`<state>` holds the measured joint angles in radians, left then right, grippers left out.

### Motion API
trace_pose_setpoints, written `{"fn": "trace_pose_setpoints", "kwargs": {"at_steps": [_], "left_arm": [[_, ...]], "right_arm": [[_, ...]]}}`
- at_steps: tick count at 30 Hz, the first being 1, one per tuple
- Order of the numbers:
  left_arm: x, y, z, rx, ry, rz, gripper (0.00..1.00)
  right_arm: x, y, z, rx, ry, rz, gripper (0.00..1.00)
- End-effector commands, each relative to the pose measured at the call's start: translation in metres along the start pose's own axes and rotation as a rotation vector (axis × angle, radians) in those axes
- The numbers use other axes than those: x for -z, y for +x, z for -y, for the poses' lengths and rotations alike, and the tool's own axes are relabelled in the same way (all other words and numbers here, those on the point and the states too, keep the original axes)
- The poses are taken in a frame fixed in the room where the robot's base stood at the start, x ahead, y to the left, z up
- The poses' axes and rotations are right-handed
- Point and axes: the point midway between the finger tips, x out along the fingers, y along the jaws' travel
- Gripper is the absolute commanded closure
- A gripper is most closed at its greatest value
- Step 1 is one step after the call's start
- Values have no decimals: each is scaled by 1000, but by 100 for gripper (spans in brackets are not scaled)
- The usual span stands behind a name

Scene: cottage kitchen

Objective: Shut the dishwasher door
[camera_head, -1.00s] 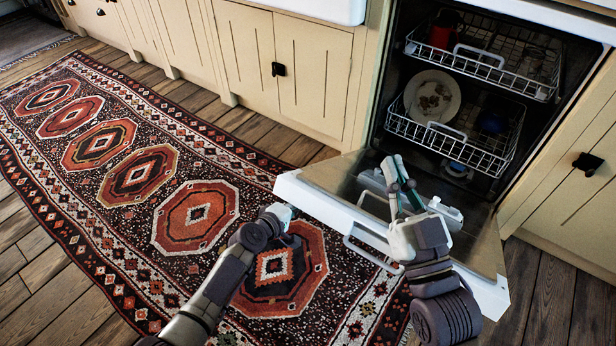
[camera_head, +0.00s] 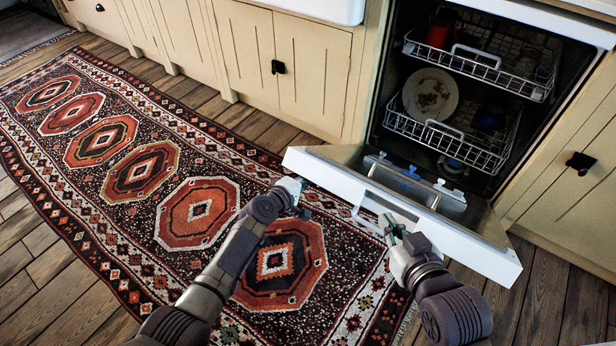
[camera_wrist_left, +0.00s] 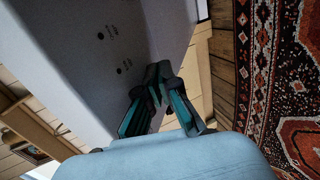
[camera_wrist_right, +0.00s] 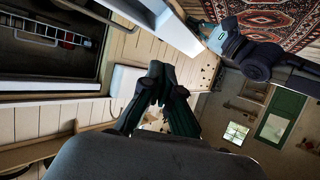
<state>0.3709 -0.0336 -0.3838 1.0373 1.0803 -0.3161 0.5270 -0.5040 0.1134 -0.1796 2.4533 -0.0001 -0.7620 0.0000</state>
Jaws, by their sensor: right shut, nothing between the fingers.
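The dishwasher door (camera_head: 465,243) is lowered and tilted part way up, its white outer panel facing me. My left gripper (camera_head: 303,190) is in front of the door's left end. In the left wrist view its fingertips (camera_wrist_left: 158,70) meet, near a pale panel. The open dishwasher (camera_head: 400,122) shows its interior.
An upper rack (camera_head: 505,75) and a lower rack (camera_head: 465,150) sit inside the dishwasher, the lower one holding a plate (camera_head: 431,94). Cream cabinets (camera_head: 315,75) stand on both sides. A patterned rug (camera_head: 130,215) covers the floor in front.

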Motion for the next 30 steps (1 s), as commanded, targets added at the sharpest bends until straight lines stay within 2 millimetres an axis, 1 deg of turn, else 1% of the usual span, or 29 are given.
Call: {"fn": "trace_pose_setpoints", "kwargs": {"at_steps": [1,5,7,13,18,24,27,30], "left_arm": [[0,1,-5,-8,1,0,100],[0,1,-5,-8,1,0,100],[0,3,-9,-10,1,0,100],[-1,16,-38,-22,0,0,100],[-1,29,-62,-30,1,1,100],[-1,44,-89,-39,0,1,100],[-1,51,-99,-41,1,0,100],[-1,54,-106,-42,0,0,100]], "right_arm": [[0,0,0,0,0,-1,100],[0,0,0,0,0,-1,100],[-1,0,0,-1,0,8,100],[-20,-6,-3,-8,0,118,100],[-32,-10,-5,-11,1,182,100],[-36,-11,-5,-13,1,201,100],[-33,-10,-5,-12,1,185,100],[-32,-9,-5,-11,1,175,100]]}}
